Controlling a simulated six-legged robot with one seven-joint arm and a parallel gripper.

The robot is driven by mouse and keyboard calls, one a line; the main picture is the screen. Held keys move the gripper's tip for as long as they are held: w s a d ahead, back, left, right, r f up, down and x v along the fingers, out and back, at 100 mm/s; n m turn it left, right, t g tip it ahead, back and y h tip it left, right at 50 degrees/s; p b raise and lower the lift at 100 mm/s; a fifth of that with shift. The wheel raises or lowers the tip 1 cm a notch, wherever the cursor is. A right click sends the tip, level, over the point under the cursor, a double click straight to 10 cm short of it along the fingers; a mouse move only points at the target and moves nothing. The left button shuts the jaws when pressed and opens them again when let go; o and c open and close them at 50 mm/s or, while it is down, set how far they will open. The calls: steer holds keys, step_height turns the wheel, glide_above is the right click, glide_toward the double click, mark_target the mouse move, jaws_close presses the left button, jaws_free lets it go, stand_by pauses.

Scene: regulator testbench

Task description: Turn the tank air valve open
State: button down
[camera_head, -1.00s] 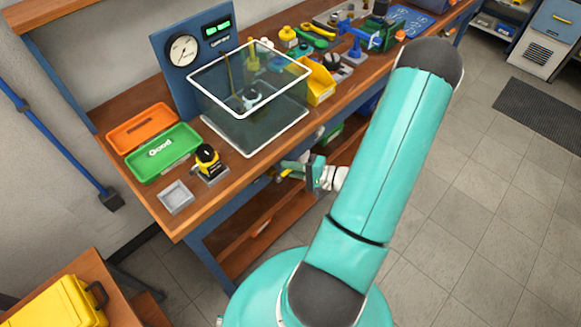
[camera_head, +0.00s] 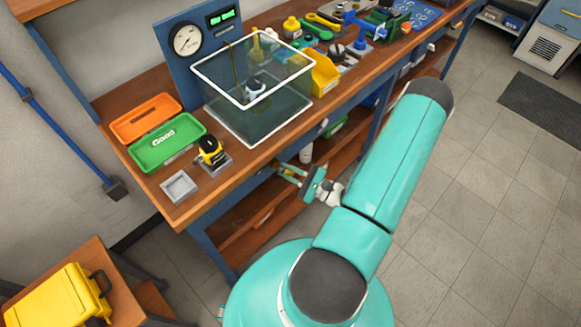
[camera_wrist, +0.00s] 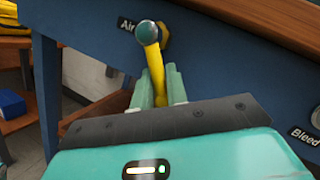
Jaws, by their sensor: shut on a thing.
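The air valve has a yellow lever (camera_wrist: 154,70) on a blue panel in the wrist view, beside a label reading "Air" (camera_wrist: 126,25). The lever hangs down from a round metal end, leaning slightly right. My gripper (camera_wrist: 160,95) is shut on the lower part of the lever, with one pale green finger on each side. In the head view my gripper (camera_head: 284,172) is at the front side of the bench, below the top. The lever cannot be made out there.
A label "Bleed" (camera_wrist: 304,138) is at the right of the blue panel. The wooden bench (camera_head: 252,156) carries a clear tank (camera_head: 262,128), a gauge (camera_head: 187,39), a green tray (camera_head: 150,158) and an orange tray (camera_head: 148,110). A yellow case (camera_head: 60,300) is at lower left.

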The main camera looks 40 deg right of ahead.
steer(key=shift+s+a+f+m+t+h, duration=0.15)
steer(key=shift+a+m+t+h, duration=0.35)
steer(key=shift+m, duration=1.05)
steer(key=shift+w+a+f+m+t+h, duration=0.15)
steer(key=shift+a+m+t+h, duration=0.35)
steer(key=shift+m, duration=1)
steer(key=shift+s+a+f+m+t+h, duration=0.15)
steer(key=shift+a+m+t+h, duration=0.35)
steer(key=shift+m, duration=1.05)
steer(key=c, duration=1.4)
jaws_free()
steer(key=v, duration=1.3)
steer(key=shift+s+f, duration=0.15)
steer(key=shift+s, duration=0.2)
steer(key=shift+w, duration=0.1)
